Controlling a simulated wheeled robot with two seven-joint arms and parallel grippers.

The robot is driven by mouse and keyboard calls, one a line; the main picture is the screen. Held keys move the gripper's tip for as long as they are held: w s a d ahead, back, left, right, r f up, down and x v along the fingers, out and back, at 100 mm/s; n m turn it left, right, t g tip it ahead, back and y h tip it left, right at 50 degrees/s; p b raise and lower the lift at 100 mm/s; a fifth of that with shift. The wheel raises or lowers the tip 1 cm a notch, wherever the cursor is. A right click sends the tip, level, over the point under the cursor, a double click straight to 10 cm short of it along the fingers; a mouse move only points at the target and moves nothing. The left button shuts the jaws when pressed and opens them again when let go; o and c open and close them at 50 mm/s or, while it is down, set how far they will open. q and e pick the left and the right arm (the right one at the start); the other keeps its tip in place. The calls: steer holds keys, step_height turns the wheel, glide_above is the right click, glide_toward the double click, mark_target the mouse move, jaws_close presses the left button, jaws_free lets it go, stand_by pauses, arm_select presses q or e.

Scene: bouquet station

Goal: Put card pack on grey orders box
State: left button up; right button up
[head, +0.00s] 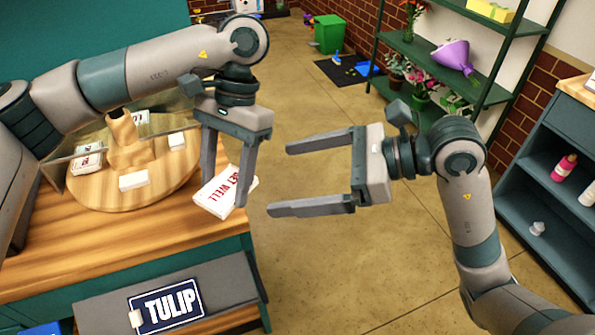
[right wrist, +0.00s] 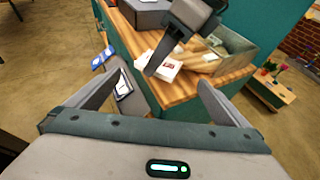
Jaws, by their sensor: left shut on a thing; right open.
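The card pack (head: 218,192), white with red "GET WELL" lettering, is in my left gripper (head: 225,192) just past the table's right edge. The left gripper points down and is shut on it. The pack also shows in the right wrist view (right wrist: 165,68), beneath the left gripper's dark fingers. My right gripper (head: 281,180) is open and empty, to the right of the pack and apart from it. A grey box (right wrist: 145,14) sits on the counter in the right wrist view; I cannot read a label on it. I do not make it out in the head view.
A round wooden turntable (head: 100,200) on the counter carries several white packs and clear dividers. A TULIP sign (head: 167,306) is on a grey sloped ledge (head: 95,318) at the counter's front. Floor between the counter and the right shelves (head: 545,190) is clear.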

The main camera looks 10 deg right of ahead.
mark_target(228, 186)
stand_by(0.5)
steer(key=x, duration=1.2)
steer(key=shift+d, duration=0.1)
steer(key=c, duration=0.8)
arm_select(q)
steer(key=o, duration=1.1)
steer(key=shift+o, duration=0.2)
steer(key=shift+r, duration=0.1)
steer(key=v, duration=1.2)
